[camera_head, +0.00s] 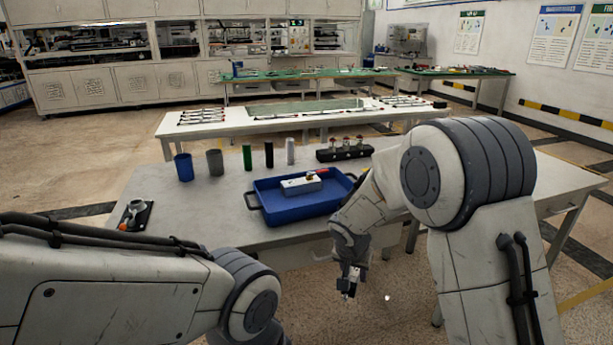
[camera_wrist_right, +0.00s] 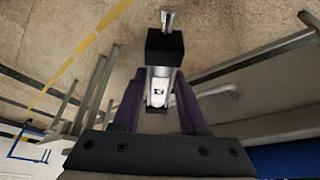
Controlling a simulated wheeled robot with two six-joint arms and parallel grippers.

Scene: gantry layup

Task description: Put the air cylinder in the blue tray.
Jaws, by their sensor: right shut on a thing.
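My right gripper (camera_head: 353,270) is shut on the air cylinder (camera_head: 346,286), and the two hang in front of the table's near edge, over the floor. In the right wrist view the air cylinder (camera_wrist_right: 165,52) has a silver body with a small label, a black end block and a short silver rod; its body is between the two dark fingers (camera_wrist_right: 158,92). The blue tray (camera_head: 300,212) stands on the table, behind and left of the right gripper. A pale box with a red part and a yellowish knob (camera_head: 301,186) is in it. My left gripper is out of view.
A blue cup (camera_head: 183,167), a grey cup (camera_head: 215,162), green, black and silver cylinders (camera_head: 247,157) and a black block with several fittings (camera_head: 345,152) stand behind the tray. A black plate with a grey part (camera_head: 136,214) lies at the left. Table between is clear.

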